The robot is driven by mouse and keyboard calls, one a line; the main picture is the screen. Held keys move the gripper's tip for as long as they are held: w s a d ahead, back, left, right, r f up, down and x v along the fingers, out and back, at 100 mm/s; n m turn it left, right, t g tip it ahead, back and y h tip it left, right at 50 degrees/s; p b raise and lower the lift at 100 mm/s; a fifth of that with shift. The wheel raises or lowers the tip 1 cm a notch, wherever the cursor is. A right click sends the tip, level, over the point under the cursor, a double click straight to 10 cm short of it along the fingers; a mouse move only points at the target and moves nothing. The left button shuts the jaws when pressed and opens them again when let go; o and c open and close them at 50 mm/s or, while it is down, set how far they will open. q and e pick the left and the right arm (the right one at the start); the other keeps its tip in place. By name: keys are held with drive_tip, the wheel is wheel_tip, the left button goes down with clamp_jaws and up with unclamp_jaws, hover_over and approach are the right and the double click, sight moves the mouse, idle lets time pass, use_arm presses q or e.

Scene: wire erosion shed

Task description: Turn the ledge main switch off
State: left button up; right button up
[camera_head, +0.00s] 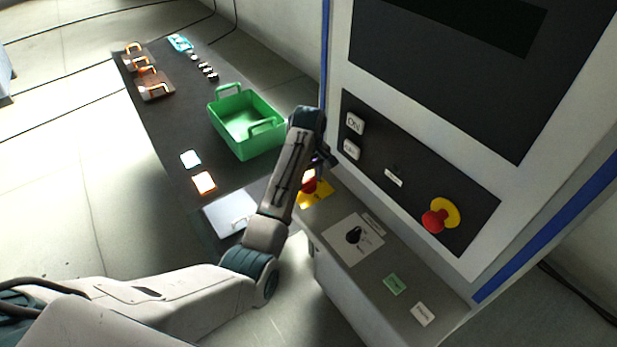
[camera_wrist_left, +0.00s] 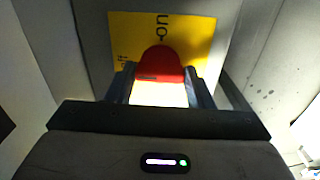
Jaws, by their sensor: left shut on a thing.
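The ledge main switch is a red handle (camera_head: 309,186) on a yellow plate (camera_head: 318,197), on the grey ledge of the machine. In the left wrist view the red handle (camera_wrist_left: 160,61) shows with a rounded top, in front of the yellow plate (camera_wrist_left: 197,45) with the letters "on" on it. My left gripper (camera_head: 315,172) is at the switch from above; in the wrist view its two fingers (camera_wrist_left: 162,84) are shut on the handle, one on each side. The fingers hide part of the handle in the head view. My right gripper is not in view.
A green crate (camera_head: 246,142) stands on the dark table (camera_head: 172,125) close to my arm.

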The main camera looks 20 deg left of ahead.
use_arm(q)
drive_tip(key=shift+n, duration=0.3)
drive_tip(key=o, duration=1)
drive_tip(key=shift+r, duration=0.15)
